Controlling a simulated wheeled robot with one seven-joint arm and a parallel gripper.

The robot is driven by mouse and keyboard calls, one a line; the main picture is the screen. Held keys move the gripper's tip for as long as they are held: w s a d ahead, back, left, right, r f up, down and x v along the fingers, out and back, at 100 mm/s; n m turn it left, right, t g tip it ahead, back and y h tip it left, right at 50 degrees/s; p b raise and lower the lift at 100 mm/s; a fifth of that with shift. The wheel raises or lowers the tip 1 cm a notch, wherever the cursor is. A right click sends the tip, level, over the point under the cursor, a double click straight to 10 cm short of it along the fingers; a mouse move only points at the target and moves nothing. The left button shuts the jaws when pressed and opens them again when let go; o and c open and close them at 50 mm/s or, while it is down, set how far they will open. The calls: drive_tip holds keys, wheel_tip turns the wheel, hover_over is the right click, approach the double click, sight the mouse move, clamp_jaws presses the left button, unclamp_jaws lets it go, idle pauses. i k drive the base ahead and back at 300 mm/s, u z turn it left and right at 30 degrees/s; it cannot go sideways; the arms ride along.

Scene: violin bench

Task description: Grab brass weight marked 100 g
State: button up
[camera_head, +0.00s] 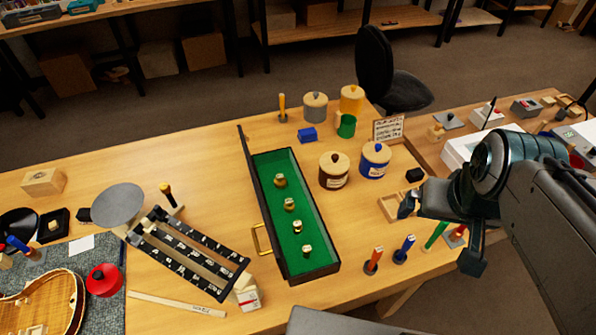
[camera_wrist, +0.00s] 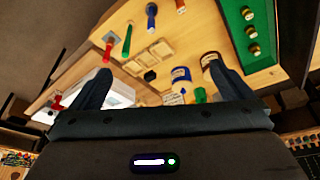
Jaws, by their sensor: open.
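Several brass weights stand in a row in a long black case (camera_head: 322,272) lined with green. The largest weight (camera_head: 280,180) is at the far end and the smallest (camera_head: 307,250) at the near end. Two more, a second weight (camera_head: 290,204) and a third weight (camera_head: 297,227), stand between them. I cannot read any marking, so which is 100 g cannot be told. My gripper (camera_head: 440,234) is open and empty, to the right of the case, above the bench's right part. In the wrist view my gripper (camera_wrist: 163,75) has its fingers spread, with weights (camera_wrist: 252,32) at the upper right.
A brown jar (camera_head: 333,172) and a blue jar (camera_head: 375,161) stand right of the case. Red (camera_head: 373,261) and blue (camera_head: 404,249) handled tools stand upright near the front edge. A scale-like rack (camera_head: 185,252) lies left. A brass handle (camera_head: 261,240) is on the case's left side.

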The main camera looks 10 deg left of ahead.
sight(289, 206)
drive_tip(key=u, duration=1.45)
drive_tip(key=i, duration=0.25)
drive_tip(key=z, duration=0.4)
